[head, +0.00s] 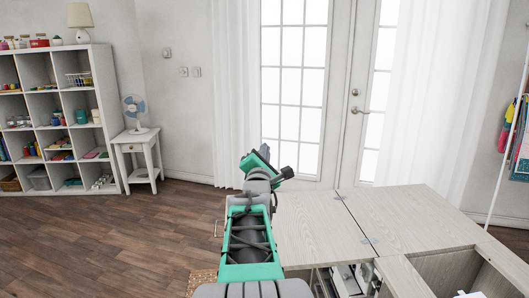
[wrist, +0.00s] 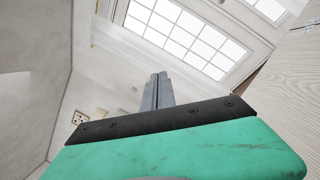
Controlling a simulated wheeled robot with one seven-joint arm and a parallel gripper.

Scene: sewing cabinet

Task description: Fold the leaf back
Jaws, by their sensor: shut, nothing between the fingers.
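The sewing cabinet has a pale wood-grain top in the head view. A seam with small metal hinges splits it into a left panel (head: 308,225) and a right panel (head: 415,215). Both lie flat and level; I cannot tell for sure which is the leaf. A pale wood surface (wrist: 288,90) also shows at the right of the wrist view. My gripper (wrist: 157,78) is shut and empty in the wrist view, its fingers together and apart from that surface.
Below the top, the cabinet's front is open, with a sewing machine (head: 347,279) partly visible inside. Glazed doors (head: 293,85) and white curtains stand behind. A cube shelf (head: 55,120) and small side table (head: 137,146) with a fan are at left. The wooden floor (head: 130,235) between is clear.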

